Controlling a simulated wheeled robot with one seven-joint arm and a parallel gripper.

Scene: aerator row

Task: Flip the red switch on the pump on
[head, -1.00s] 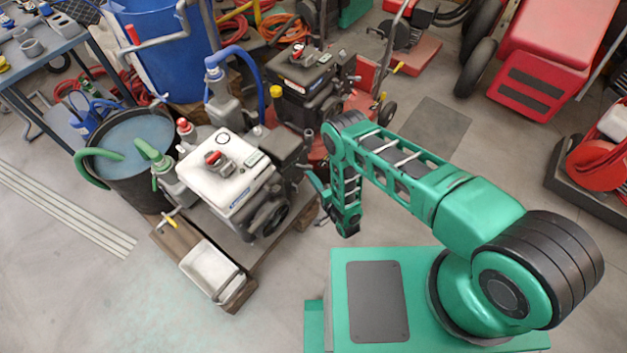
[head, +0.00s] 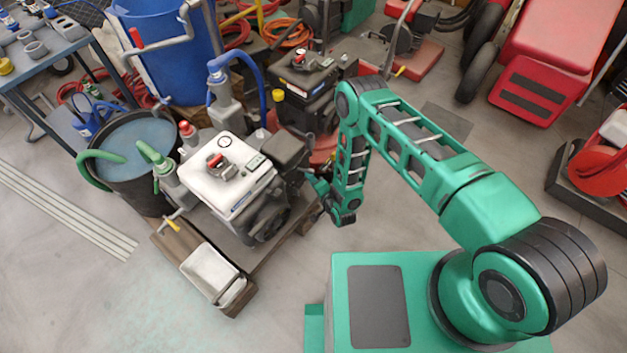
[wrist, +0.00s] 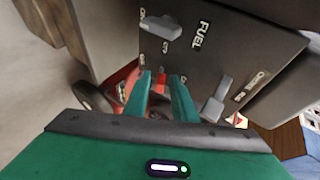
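The pump (head: 226,172) is a white-topped engine unit on a wooden pallet, left of my arm in the head view. My gripper (head: 314,180) is at its right side, by the dark engine end. In the wrist view, a dark panel with a FUEL lever (wrist: 160,27) and a CHOKE lever (wrist: 217,98) is in front of my gripper. The two green fingers of my gripper (wrist: 162,80) are apart. A small red part, apparently the red switch (wrist: 161,79), shows between the fingertips near the panel's lower edge. Its position and any contact cannot be told.
A second, dark engine unit (head: 303,80) stands behind the pump. A black water tub (head: 130,187) with a green hose is at the pump's left. A white tray (head: 211,273) lies at the pallet's front. The floor in front is clear.

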